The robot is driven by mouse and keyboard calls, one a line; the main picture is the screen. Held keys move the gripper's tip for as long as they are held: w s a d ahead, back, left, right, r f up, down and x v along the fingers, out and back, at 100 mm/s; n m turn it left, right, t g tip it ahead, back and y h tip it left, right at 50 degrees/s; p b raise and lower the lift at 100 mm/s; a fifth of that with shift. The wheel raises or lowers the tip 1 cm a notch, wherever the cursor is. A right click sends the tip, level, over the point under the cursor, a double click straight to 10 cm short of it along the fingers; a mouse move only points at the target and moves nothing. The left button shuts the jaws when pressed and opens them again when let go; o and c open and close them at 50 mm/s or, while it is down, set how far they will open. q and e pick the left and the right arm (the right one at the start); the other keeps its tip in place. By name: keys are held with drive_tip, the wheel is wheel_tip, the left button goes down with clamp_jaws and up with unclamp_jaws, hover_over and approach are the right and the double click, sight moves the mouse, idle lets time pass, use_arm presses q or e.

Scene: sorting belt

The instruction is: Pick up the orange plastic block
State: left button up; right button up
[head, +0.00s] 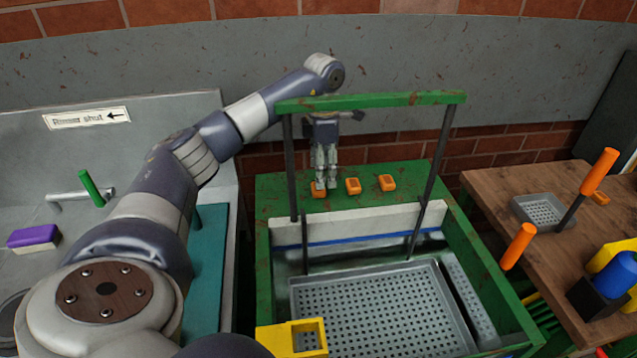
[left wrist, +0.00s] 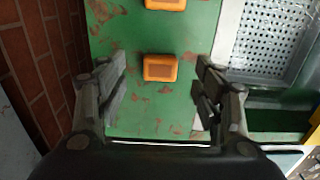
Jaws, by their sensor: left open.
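Three orange blocks with brown tops sit in a row on the green rear deck of the belt frame: a left one (head: 318,190), a middle one (head: 353,186) and a right one (head: 387,183). My left gripper (head: 325,182) points down over the left block and hides part of it. In the left wrist view my left gripper (left wrist: 160,88) is open and empty. One orange block (left wrist: 160,68) shows between its fingers, apart from both, and a second orange block (left wrist: 165,4) is cut by the top edge. My right gripper is not in view.
A green bar (head: 370,102) on posts stands in front of my left gripper. A white board (head: 360,222) separates the deck from a perforated grey tray (head: 375,310). A wooden table (head: 530,190) with orange-handled levers is at right. A purple block (head: 34,237) lies at left.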

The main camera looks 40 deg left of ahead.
use_arm(q)
wheel_tip(320, 180, down, 4)
drive_tip(key=shift+f+p, duration=0.25)
drive_tip(key=shift+p, duration=0.15)
drive_tip(key=shift+c, duration=0.3)
drive_tip(key=shift+s, duration=0.1)
drive_tip(key=c, duration=1.1)
drive_tip(key=shift+o, duration=0.2)
drive_tip(key=shift+r, duration=0.1)
